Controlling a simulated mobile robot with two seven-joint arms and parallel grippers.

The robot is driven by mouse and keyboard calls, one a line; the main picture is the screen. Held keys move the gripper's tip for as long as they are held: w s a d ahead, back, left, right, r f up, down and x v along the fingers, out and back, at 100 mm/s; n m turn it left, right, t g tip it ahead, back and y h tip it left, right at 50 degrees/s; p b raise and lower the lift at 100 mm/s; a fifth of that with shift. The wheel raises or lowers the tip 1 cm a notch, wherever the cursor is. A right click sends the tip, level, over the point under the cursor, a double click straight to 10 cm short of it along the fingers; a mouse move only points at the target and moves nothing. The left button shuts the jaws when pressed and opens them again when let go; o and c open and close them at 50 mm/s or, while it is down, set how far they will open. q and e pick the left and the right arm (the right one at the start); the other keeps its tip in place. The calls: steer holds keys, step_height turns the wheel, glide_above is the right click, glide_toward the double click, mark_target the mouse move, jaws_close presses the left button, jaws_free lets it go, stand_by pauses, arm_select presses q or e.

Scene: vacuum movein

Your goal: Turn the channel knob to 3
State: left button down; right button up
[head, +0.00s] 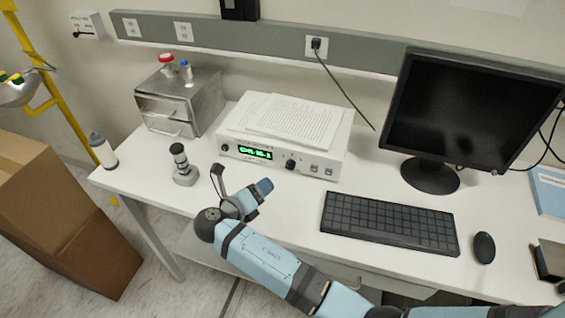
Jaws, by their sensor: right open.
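A white instrument box (330,147) stands at the back of the table with a lit green display (254,152) on its front; the characters are too small to read surely. A dark knob (291,164) sits right of the display, and a smaller dark knob (225,148) sits at its left. I cannot tell which is the channel knob or where either points. My right gripper (240,188) is open and empty in front of the box, apart from both knobs. My left gripper is not in view.
Papers (290,118) lie on the box. A small dark-topped device (182,165) stands left of my right gripper. A metal drawer unit (190,98) is at the back left. A keyboard (388,222), mouse (484,248) and monitor (470,110) take up the right side.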

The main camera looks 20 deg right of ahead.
mark_target(290, 167)
steer(key=shift+w+d, duration=0.15)
steer(key=shift+d, duration=0.15)
steer(key=p+x, duration=0.1)
steer(key=x, duration=1.1)
steer(key=shift+w+d, duration=0.1)
steer(key=shift+d, duration=0.2)
steer(key=c, duration=0.9)
